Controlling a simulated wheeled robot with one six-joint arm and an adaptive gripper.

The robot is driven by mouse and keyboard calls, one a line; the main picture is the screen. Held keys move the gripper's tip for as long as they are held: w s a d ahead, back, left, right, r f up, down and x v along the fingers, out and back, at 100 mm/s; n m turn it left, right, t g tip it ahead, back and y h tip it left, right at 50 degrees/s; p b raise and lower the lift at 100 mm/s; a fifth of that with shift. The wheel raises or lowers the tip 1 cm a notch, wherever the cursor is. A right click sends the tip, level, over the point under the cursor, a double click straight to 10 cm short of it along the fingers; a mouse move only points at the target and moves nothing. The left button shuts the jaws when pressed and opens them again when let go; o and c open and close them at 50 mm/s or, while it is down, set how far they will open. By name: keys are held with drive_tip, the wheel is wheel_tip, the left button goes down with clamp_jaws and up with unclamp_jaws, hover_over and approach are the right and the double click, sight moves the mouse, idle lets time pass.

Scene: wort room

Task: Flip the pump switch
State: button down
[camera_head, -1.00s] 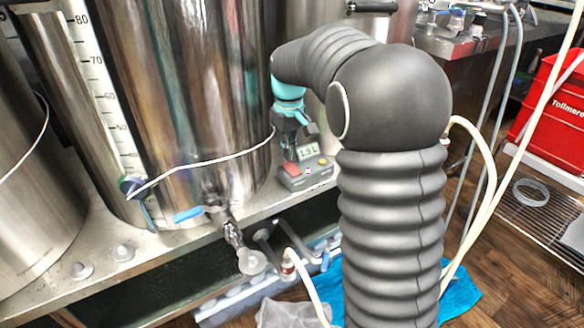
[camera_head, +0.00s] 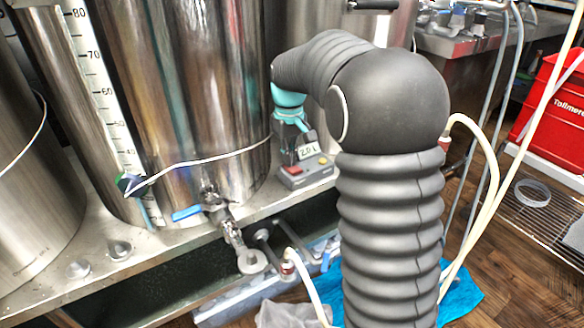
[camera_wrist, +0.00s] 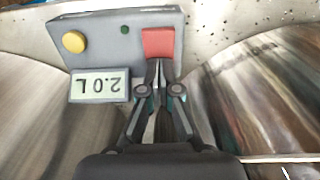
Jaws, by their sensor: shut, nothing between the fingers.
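The pump switch is a red rocker (camera_wrist: 158,43) on a grey control box (camera_wrist: 95,35). A yellow button (camera_wrist: 74,42) and a small dark green lamp (camera_wrist: 124,30) sit beside it. A display (camera_wrist: 100,86) reads 2.0 L, upside down in the wrist view. In the head view the box (camera_head: 312,177) stands on the steel ledge beside the large kettle. My gripper (camera_wrist: 157,68) is shut and empty, its tips at the near edge of the red rocker. Whether they touch it I cannot tell. In the head view my gripper (camera_head: 288,158) points down at the box.
A steel kettle (camera_head: 185,100) with a blue-handled valve (camera_head: 187,212) stands left of the box. A thin pale cable (camera_head: 215,158) crosses its front. Pale hoses (camera_head: 487,190) hang at the right. A red crate (camera_head: 555,105) stands behind them.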

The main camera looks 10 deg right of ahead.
drive_tip(key=shift+r, duration=0.1)
wheel_tip(320, 180, up, 6)
drive_tip(key=p, duration=0.5)
drive_tip(key=shift+p, duration=0.3)
